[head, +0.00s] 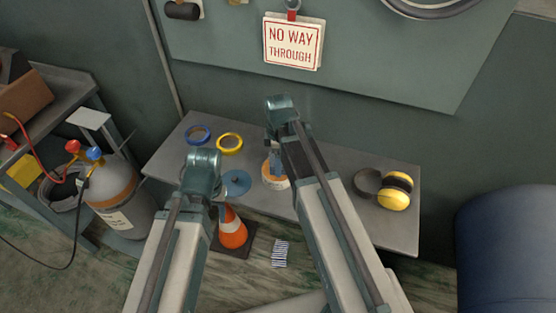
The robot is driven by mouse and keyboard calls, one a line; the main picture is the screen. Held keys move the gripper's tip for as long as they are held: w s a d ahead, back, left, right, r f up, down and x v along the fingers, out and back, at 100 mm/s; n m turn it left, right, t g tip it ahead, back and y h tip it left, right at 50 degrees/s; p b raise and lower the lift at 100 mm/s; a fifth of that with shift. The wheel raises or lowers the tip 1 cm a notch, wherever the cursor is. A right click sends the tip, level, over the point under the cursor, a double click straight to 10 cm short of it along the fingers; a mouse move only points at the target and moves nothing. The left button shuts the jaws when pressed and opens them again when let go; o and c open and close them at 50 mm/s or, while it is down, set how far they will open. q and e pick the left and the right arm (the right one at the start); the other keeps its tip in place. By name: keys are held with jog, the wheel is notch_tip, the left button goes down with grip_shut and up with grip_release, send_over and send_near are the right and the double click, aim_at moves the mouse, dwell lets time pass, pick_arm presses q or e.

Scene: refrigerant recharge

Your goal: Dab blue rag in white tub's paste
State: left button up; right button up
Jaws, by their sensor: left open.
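A pale tub (275,182) with an orange band stands on the grey bench, partly hidden by my right arm. A small blue-grey shape shows at its top; I cannot tell if it is cloth. A flat, roundish blue piece, seemingly the rag (238,182), lies on the bench left of the tub. My left gripper (221,209) is open, small and partly hidden beside my arm, just in front of the blue piece. I cannot tell whether they touch. My right gripper is hidden behind its own arm. The paste is not visible.
Blue (198,135) and yellow (230,144) tape rolls lie at the bench's back left. Yellow earmuffs (394,198) lie at its right. An orange cone (233,233) stands on the floor in front. A gas cylinder (120,205) stands left. Bare bench (400,234) shows at front right.

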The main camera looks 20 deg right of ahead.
jog(key=shift+f+b, duration=0.6)
dwell(1.6)
notch_tip(320, 180, up, 7)
jog(key=p, duration=0.7)
jog(key=shift+r, duration=0.1)
